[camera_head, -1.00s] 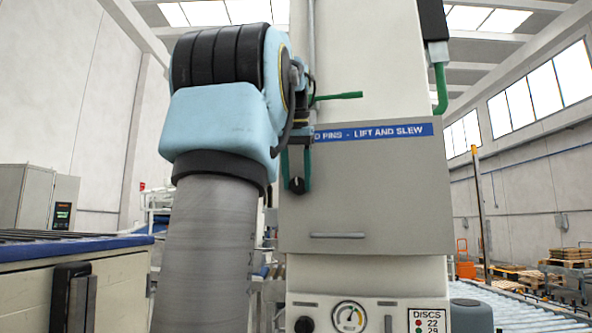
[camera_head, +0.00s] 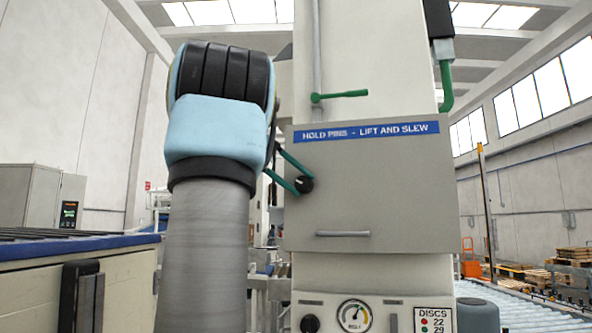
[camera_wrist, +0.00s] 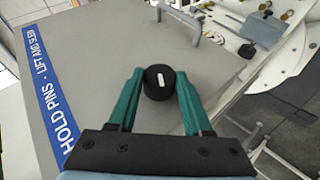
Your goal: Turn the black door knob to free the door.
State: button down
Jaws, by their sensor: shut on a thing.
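The black door knob (camera_head: 305,184) sits on the left side of the grey door (camera_head: 400,195), under the blue "HOLD PINS - LIFT AND SLEW" label. It also shows in the wrist view (camera_wrist: 160,82) with a white mark on its face. My gripper (camera_head: 299,178) reaches it from the left with two green fingers. In the wrist view my gripper (camera_wrist: 157,85) has one finger on each side of the knob and is shut on it. The door lies flat against the cream column.
A grey bar handle (camera_head: 342,233) is low on the door. A green lever (camera_head: 340,95) sticks out above the label. A pressure gauge (camera_head: 354,315) and a discs panel (camera_head: 433,320) are below. A blue-topped conveyor (camera_head: 80,243) stands at the left.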

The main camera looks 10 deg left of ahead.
jog(key=h, duration=0.1)
jog(key=n+h+b, duration=0.1)
jog(key=h, duration=0.1)
jog(key=shift+a+f, duration=0.1)
jog(key=shift+f, duration=0.3)
jog(key=shift+n+h+b, duration=0.3)
jog(key=shift+h+b, duration=0.4)
jog(key=shift+h, duration=0.5)
jog(key=shift+r+h, duration=0.1)
jog(key=shift+h, duration=0.2)
jog(key=shift+c, duration=1.6)
grip_release()
jog(key=shift+t, duration=0.3)
jog(key=shift+a, duration=0.1)
